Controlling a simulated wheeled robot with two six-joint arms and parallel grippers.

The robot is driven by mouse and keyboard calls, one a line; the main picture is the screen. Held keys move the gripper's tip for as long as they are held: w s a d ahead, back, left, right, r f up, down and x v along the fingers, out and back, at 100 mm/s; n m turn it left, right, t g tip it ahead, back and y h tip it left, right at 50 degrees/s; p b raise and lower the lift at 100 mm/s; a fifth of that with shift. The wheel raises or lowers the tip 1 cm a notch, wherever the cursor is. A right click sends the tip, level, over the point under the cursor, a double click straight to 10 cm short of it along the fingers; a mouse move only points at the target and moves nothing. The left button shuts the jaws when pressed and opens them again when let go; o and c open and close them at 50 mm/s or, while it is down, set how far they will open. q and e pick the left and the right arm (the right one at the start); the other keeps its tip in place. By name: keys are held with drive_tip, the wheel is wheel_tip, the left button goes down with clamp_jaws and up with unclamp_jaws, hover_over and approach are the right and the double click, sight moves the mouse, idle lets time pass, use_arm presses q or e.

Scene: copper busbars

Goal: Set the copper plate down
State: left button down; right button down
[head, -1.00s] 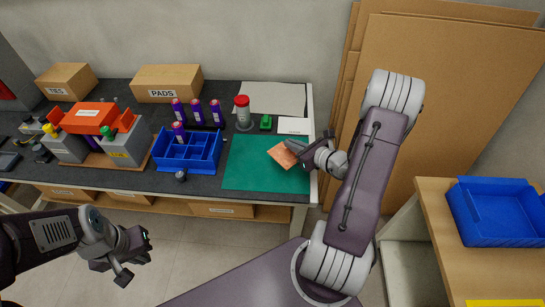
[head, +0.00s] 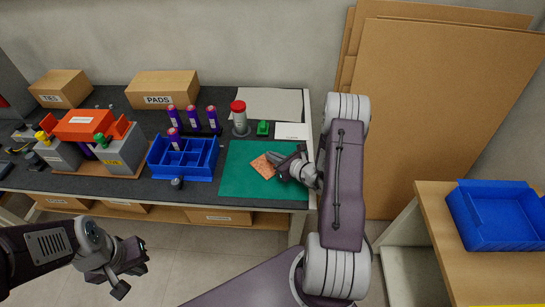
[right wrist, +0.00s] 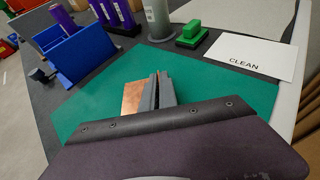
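The copper plate (head: 263,167) is a small flat orange-brown piece over the green mat (head: 238,184); I cannot tell whether it touches the mat. My right gripper (head: 277,160) is shut on the plate at its right side. In the right wrist view, the plate (right wrist: 132,98) shows mostly left of the close-set grey fingers (right wrist: 157,90), which hide part of it. My left gripper (head: 134,273) hangs empty in front of the bench at lower left, its fingers apart.
Left of the mat stands a blue divided bin (head: 183,158). Behind it are a red-capped container (head: 239,118), a green block (head: 263,128) and a white card marked CLEAN (right wrist: 245,55). Cardboard sheets (head: 440,110) lean at right. The mat's front and left are clear.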

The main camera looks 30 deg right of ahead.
drive_tip(key=shift+f, duration=0.25)
drive_tip(key=c, duration=1.7)
unclamp_jaws()
drive_tip(key=shift+r, duration=0.2)
